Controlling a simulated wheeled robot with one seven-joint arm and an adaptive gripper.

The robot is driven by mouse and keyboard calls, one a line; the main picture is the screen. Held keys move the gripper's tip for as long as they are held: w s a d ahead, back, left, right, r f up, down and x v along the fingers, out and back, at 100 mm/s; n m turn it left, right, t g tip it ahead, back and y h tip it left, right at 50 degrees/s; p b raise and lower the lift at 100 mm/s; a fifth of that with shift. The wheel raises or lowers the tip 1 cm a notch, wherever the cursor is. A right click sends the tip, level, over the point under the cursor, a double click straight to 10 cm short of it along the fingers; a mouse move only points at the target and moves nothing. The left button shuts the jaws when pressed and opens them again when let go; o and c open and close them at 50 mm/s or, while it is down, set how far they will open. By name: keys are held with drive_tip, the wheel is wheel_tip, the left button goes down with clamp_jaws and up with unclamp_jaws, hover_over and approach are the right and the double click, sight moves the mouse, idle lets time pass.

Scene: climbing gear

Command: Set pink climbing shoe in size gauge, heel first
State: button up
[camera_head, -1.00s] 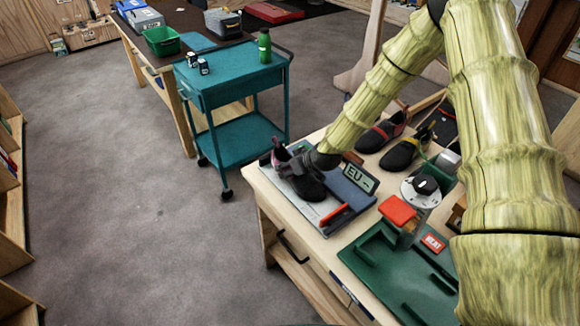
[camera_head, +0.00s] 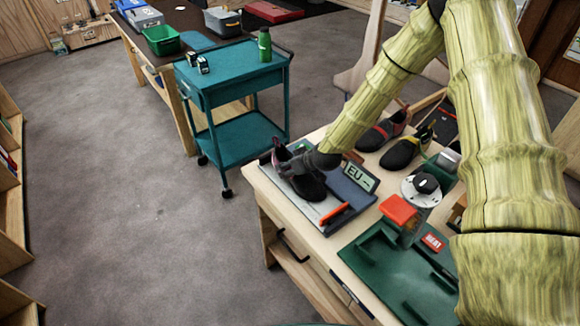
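The pink climbing shoe (camera_head: 307,187) looks mostly dark, with a pinkish patch at its far left end. It sits over the grey plate of the size gauge, toe end toward the front right. The size gauge (camera_head: 347,192) lies on the near workbench, with an orange-red bar at its front and a display reading "EU –". My gripper (camera_head: 297,166) is dark and at the shoe's upper part, at the end of my arm. Its fingers blend with the shoe, so I cannot tell whether they grip it. Whether the heel touches the gauge's end is also unclear.
Two other climbing shoes, one red-trimmed (camera_head: 383,131) and one yellow-trimmed (camera_head: 406,150), stand behind the gauge. A teal cart (camera_head: 236,75) stands beyond the bench; floor at left is clear.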

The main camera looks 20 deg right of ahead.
drive_tip(key=shift+s+d+f, duration=0.1)
drive_tip(key=shift+s+f, duration=0.25)
drive_tip(key=shift+f, duration=0.2)
drive_tip(key=o, duration=1.3)
drive_tip(key=shift+w, duration=0.15)
drive_tip(key=shift+c, duration=0.2)
drive_tip(key=shift+w+r, duration=0.1)
drive_tip(key=shift+r, duration=0.1)
drive_tip(key=shift+s+d+r, duration=0.15)
drive_tip(key=shift+s+r, duration=0.2)
drive_tip(key=shift+r, duration=0.2)
drive_tip(key=v, duration=1)
drive_tip(key=shift+s+d+r, duration=0.1)
drive_tip(key=shift+s+r, duration=0.15)
